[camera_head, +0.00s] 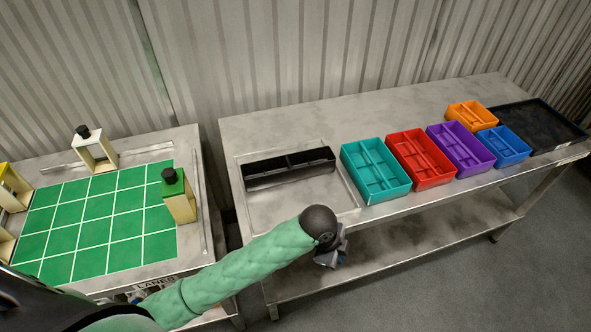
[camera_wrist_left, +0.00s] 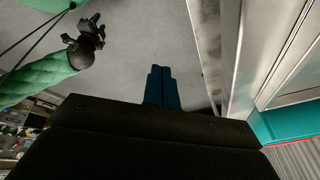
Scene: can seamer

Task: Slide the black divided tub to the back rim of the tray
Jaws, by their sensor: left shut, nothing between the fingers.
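The black divided tub (camera_head: 290,172) is long and low, and sits in the rear part of the shallow metal tray (camera_head: 290,212). Its long side runs along the back rim; I cannot tell whether it touches. The front of the tray is bare. My left gripper (camera_head: 331,258) is off the front of the tray, apart from the tub. In the left wrist view its dark blue fingers (camera_wrist_left: 158,84) are together, with nothing between them. The tub is not identifiable there. My right gripper (camera_wrist_left: 92,32) shows at the upper left of the left wrist view; its jaws are unclear.
Teal (camera_head: 376,170), red (camera_head: 420,158), purple (camera_head: 461,147), blue (camera_head: 504,145) and orange (camera_head: 472,115) bins stand right of the tray. A black tray (camera_head: 545,122) lies at the far right. A green-gridded table (camera_head: 105,215) with upright blocks stands left, across a gap.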

